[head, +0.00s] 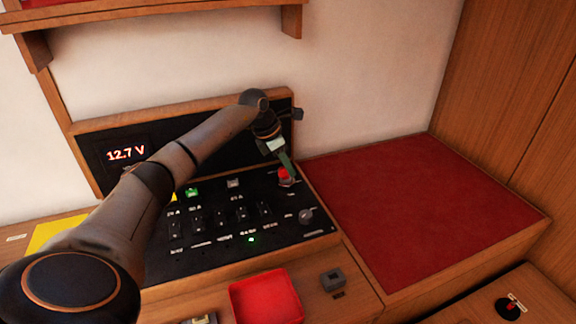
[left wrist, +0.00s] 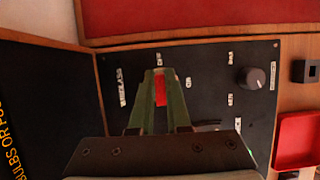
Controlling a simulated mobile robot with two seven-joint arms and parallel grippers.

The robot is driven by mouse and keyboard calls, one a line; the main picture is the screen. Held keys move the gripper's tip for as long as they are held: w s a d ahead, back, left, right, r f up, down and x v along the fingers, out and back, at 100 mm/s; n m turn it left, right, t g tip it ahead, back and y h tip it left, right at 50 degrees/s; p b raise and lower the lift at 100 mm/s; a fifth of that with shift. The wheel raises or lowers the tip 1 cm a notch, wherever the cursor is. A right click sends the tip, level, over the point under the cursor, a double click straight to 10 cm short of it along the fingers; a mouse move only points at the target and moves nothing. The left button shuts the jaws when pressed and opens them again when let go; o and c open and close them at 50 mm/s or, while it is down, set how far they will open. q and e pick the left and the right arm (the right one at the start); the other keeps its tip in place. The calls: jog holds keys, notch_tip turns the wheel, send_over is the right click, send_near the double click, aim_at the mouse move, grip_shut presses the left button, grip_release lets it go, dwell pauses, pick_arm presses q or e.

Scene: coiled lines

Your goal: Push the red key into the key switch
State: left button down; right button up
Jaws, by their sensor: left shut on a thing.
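The red key (head: 284,173) is at the upper right of the black switch panel (head: 270,222). My left gripper (head: 286,163) comes down over it from above. In the left wrist view the red key (left wrist: 160,90) shows between the green fingers of my left gripper (left wrist: 160,76), which are shut on it. A small pale base, which looks like the key switch (head: 288,183), shows just under the key in the head view. I cannot tell how far the key is in it. In the left wrist view the fingers hide the switch. My right gripper is in neither view.
A rotary knob (head: 306,215) and several toggle switches stand on the panel. A red tray (head: 265,298) and a dark square block (head: 333,280) lie in front. A red cushion (head: 420,205) is at the right. A 12.7 V display (head: 126,153) is behind my arm.

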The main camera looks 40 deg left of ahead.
pick_arm(q)
jog(key=shift+f, duration=0.3)
jog(key=c, duration=0.8)
grip_release()
jog(key=b+v, duration=0.1)
jog(key=v, duration=1.1)
jog(key=shift+r, duration=0.25)
jog(key=shift+s, duration=0.15)
